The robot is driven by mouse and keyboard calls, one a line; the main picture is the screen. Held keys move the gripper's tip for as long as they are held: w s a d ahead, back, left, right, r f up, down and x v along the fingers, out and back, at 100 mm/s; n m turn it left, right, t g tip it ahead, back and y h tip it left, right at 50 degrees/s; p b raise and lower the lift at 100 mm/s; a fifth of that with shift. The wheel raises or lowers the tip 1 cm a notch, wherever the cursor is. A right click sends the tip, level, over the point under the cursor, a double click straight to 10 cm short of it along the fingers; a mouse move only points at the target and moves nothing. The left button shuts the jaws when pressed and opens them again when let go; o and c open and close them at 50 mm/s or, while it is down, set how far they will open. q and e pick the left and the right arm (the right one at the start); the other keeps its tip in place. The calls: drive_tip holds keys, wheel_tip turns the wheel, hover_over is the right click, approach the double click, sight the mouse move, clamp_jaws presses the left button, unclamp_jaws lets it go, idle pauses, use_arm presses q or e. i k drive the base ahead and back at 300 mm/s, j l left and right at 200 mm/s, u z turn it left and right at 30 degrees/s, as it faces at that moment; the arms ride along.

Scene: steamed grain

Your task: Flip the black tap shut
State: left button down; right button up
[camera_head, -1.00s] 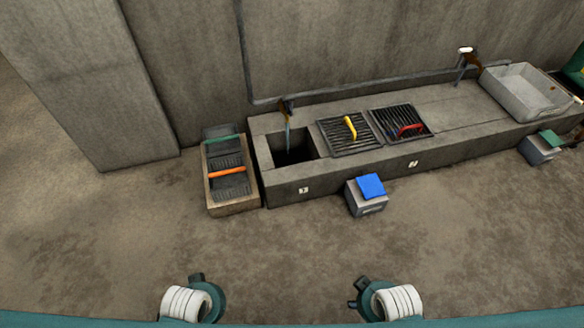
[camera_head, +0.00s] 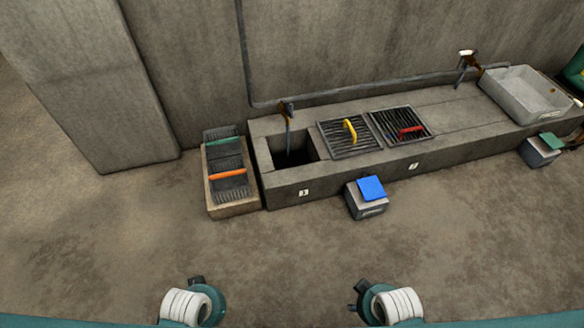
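The tap with the dark handle (camera_head: 287,106) stands at the wall behind the left end of the concrete trough. A thin bluish stream hangs below it into the square open basin (camera_head: 290,150). The exact position of its handle is too small to tell. A second tap (camera_head: 466,60) with a white top stands farther right, beside the grey sink. My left gripper (camera_head: 196,281) and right gripper (camera_head: 359,288) are at the bottom edge, far from both taps. Only small dark parts of them show beside the white-banded arms, and I see nothing held.
The concrete trough (camera_head: 340,180) carries two grates, one with a yellow handle (camera_head: 349,130) and one with a red handle (camera_head: 411,130). A wooden crate (camera_head: 234,208) stands left of it. A grey box with a blue top (camera_head: 371,189) stands in front. The floor before me is clear.

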sight(283, 101)
drive_tip(key=i+l+z, duration=0.25)
drive_tip(key=i+l, duration=0.3)
drive_tip(key=l, duration=0.3)
drive_tip(key=i+l+z, duration=0.25)
drive_tip(key=i+l, duration=0.35)
drive_tip(key=l, duration=0.15)
